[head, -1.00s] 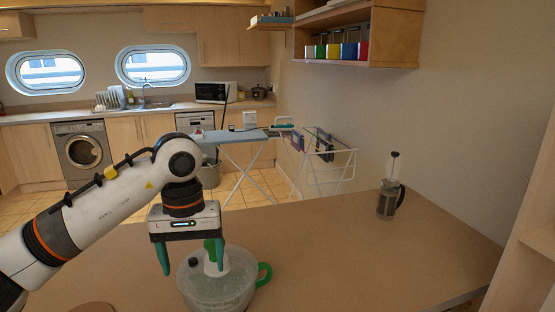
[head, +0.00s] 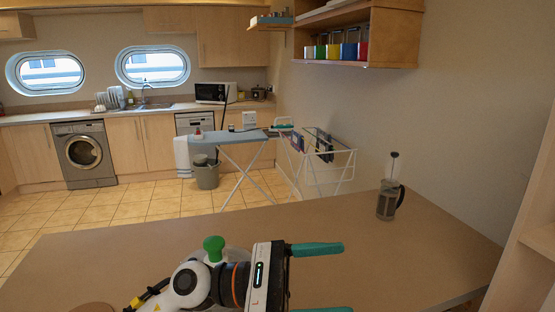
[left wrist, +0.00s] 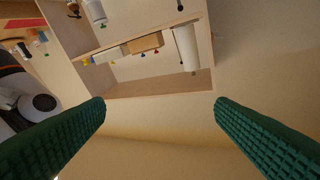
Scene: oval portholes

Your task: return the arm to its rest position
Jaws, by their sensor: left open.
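My left arm is folded low over the counter in the head view. Its gripper (head: 335,280) points right, with its two green fingers apart and nothing between them. In the left wrist view the same fingers (left wrist: 160,108) are spread, with a wall and open shelves beyond. The salad spinner's green knob (head: 213,246) shows behind my left arm, which hides most of its clear bowl. The gripper is to the right of the knob and apart from it. My right gripper is not in view.
A French press (head: 387,204) stands at the counter's right rear. The counter (head: 380,255) is bare between it and my gripper. A round brown thing (head: 92,308) shows at the lower left edge. Beyond are an ironing board (head: 230,136) and a drying rack (head: 325,160).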

